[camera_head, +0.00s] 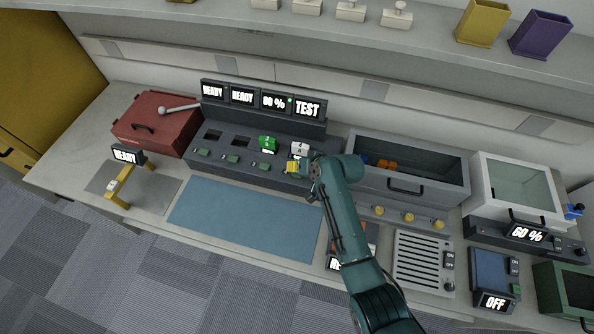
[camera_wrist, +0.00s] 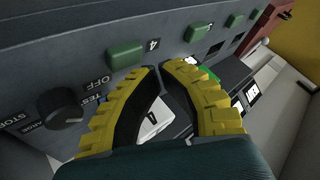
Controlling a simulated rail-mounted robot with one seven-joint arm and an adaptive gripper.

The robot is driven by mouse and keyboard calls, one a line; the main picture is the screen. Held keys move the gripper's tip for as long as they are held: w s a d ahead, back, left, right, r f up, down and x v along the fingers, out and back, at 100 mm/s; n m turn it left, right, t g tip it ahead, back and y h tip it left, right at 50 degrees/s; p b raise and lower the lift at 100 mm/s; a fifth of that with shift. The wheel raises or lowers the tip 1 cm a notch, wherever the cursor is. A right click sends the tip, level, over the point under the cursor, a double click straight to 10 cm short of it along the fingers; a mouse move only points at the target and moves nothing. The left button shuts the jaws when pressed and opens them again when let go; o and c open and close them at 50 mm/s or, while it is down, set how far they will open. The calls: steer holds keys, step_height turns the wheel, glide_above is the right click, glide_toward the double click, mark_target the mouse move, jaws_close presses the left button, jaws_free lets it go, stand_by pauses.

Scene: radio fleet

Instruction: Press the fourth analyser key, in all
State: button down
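The analyser (camera_head: 230,140) is a dark grey bank with green keys along its front. The fourth key (camera_wrist: 125,55), a green block beside a label 4, shows in the wrist view; my gripper hides it in the head view. The third key (camera_head: 265,166) is visible to the left. My gripper (camera_wrist: 161,69) has yellow ribbed fingers with tips together and nothing held between them. The tips are close to the fourth key, over the panel beside it; I cannot tell whether they touch. In the head view my gripper (camera_head: 297,167) is at the bank's right end.
A dark knob (camera_wrist: 62,105) marked OFF, TEST and CHARGE sits beside the fourth key. A green unit (camera_head: 267,143) and a white unit (camera_head: 299,148) stand in slots. The blue mat (camera_head: 245,218) is clear.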

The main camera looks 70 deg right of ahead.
mark_target(294, 173)
step_height(294, 173, up, 5)
steer(key=p, duration=0.4)
steer(key=shift+p, duration=0.35)
stand_by(0.7)
